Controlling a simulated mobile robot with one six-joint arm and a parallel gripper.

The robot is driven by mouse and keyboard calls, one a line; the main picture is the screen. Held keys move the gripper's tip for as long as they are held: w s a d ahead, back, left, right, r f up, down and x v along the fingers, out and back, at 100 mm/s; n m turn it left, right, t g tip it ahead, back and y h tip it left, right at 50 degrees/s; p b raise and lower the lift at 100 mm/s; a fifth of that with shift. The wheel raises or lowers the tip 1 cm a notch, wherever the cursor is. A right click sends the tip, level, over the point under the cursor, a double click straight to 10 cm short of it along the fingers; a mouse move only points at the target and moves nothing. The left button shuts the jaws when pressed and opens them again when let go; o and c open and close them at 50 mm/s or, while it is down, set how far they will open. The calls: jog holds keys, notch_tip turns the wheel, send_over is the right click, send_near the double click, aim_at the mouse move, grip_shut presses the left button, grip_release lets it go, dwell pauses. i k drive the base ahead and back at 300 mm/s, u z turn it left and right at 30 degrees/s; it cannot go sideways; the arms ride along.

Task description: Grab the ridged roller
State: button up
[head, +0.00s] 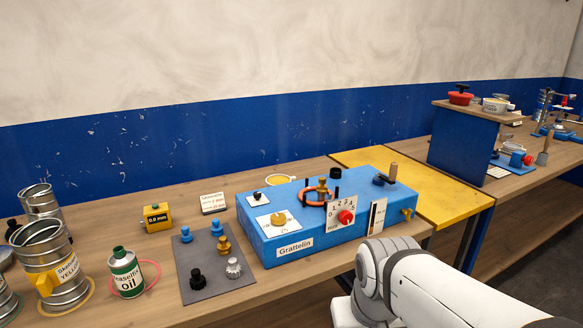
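A dark grey mat (208,285) lies on the wooden bench, left of the blue Grattelin box. Several small rollers or knobs stand on it. A silver one with a ridged side (233,268) stands at the mat's right front. A black one (197,278) is to its left, and a brass one (224,245) is behind it. Two blue ones (186,235) (217,229) stand at the back. The silver one looks most clearly ridged; details on the others are too small to tell. My white arm shows at the lower right, and my gripper is not in view.
The blue Grattelin box (285,246) with knobs and a dial stands right of the mat. A green-and-white oil can (126,272) and metal tins (52,262) stand left. A yellow block (157,218) is behind. Bare bench lies in front of the mat.

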aim_at(322, 188)
jog(key=i, duration=0.85)
jog(key=z, duration=0.05)
